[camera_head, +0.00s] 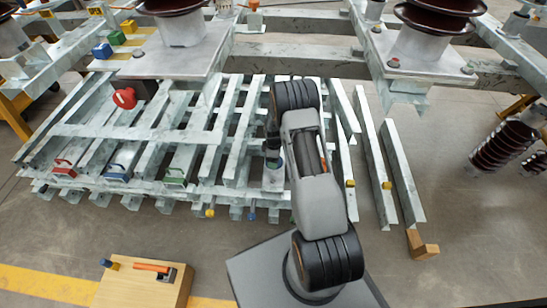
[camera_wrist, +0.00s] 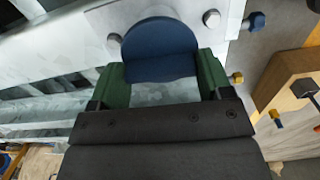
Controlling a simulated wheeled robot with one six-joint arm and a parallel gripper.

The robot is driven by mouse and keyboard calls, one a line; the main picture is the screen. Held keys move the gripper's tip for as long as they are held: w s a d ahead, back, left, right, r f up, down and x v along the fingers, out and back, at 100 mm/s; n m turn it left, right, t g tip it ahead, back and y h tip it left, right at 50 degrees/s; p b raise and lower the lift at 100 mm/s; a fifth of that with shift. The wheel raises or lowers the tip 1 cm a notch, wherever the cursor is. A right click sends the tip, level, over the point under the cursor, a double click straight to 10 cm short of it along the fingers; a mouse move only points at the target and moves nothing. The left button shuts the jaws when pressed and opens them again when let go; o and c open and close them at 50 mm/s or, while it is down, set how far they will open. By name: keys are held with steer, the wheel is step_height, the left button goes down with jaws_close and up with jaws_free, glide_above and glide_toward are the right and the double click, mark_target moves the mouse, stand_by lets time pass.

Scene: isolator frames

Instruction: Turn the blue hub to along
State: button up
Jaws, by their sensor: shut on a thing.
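The blue hub (camera_wrist: 160,48) is a dark blue rounded disc in the wrist view, in front of a pale galvanised steel face. My gripper (camera_wrist: 162,80) has green fingers on either side of the hub's lower part and is shut on it. The hub's turned position cannot be read clearly. In the head view my arm covers much of this spot, and I cannot make out the hub there.
A stack of galvanised steel frames (camera_head: 130,133) lies around my arm. A red knob (camera_head: 124,97) and red, blue and green handled pieces sit at left. A wooden block (camera_head: 140,287) with an orange-handled tool (camera_head: 152,268) stands at front left.

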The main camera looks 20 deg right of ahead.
steer(key=shift+n, duration=0.4)
steer(key=o, duration=0.9)
step_height(320, 180, up, 14)
steer(key=p, duration=0.4)
steer(key=shift+p, duration=0.4)
